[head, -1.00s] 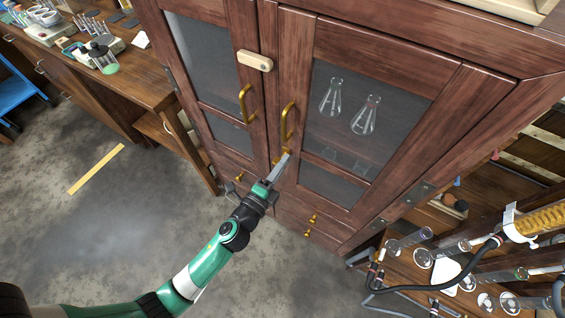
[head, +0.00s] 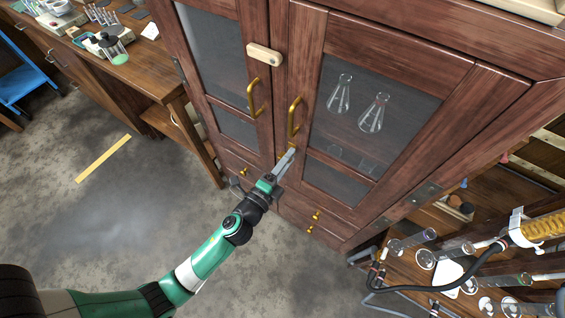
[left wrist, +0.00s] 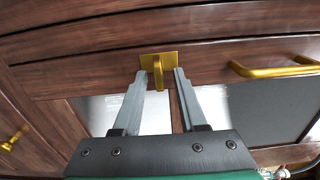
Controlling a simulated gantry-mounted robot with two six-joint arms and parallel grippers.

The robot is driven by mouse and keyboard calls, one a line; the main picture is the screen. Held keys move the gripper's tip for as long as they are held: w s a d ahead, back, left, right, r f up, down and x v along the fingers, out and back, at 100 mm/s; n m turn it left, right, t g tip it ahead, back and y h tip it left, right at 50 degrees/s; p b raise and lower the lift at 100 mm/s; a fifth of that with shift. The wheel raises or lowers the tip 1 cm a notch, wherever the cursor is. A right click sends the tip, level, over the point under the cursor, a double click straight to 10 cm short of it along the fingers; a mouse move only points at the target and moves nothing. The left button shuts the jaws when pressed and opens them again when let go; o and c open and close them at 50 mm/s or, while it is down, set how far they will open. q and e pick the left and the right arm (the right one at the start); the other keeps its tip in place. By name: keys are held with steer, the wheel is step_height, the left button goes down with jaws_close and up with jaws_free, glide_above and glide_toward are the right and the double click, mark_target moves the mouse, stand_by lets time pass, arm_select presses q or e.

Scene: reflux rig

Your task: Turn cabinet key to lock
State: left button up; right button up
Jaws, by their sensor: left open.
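The wooden cabinet (head: 290,55) has two glass-paned doors, both closed. The brass key (left wrist: 158,68) sits on a square brass plate on the door frame, in the left wrist view. In the head view the brass of the lock (head: 292,146) shows just below the right door's handle, partly hidden by my fingers. My left gripper (head: 287,160) is at the lock. In the left wrist view its two fingers (left wrist: 158,76) are open, one on each side of the key, with small gaps visible. My right gripper is not in view.
Brass handles (head: 294,118) stand out from the doors above the lock. A wooden latch (head: 264,53) bridges the doors higher up. Glassware and tubing (head: 440,270) stand at the lower right. Open floor (head: 120,220) lies at left.

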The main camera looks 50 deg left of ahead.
arm_select(q)
steer(key=b+v, duration=0.2)
steer(key=v, duration=0.9)
steer(key=shift+s, duration=0.2)
stand_by(0.4)
